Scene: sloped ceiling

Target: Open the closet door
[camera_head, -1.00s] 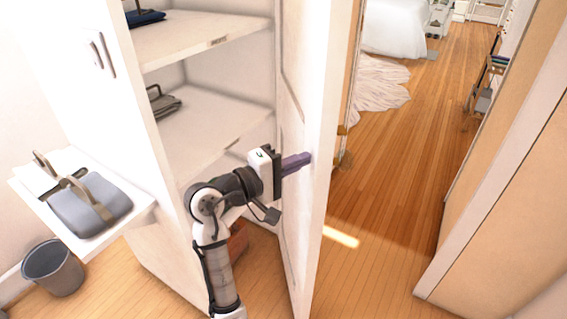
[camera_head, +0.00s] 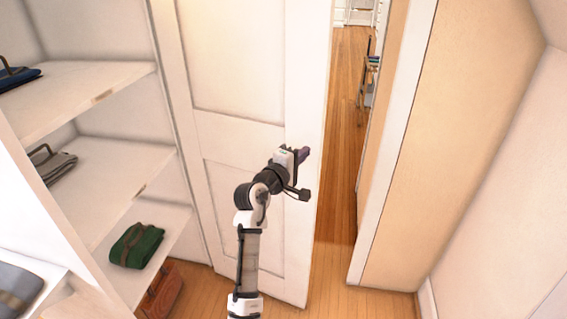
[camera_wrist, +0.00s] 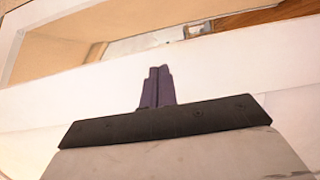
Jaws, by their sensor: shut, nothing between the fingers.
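The closet door (camera_head: 236,140), a white panelled door, stands swung out from the closet, its broad face toward me and its free edge at right. The closet interior with its shelves shows at left. My gripper (camera_head: 303,155) is in front of the door near that free edge, at about mid-height. Its purple fingers are shut and empty. In the wrist view my gripper (camera_wrist: 157,86) points at a white surface, probably the door. I cannot tell whether the fingertips touch it. No handle is visible on the door.
A narrow gap of wooden floor (camera_head: 337,205) lies between the door and a tan wall panel (camera_head: 433,150) at right.

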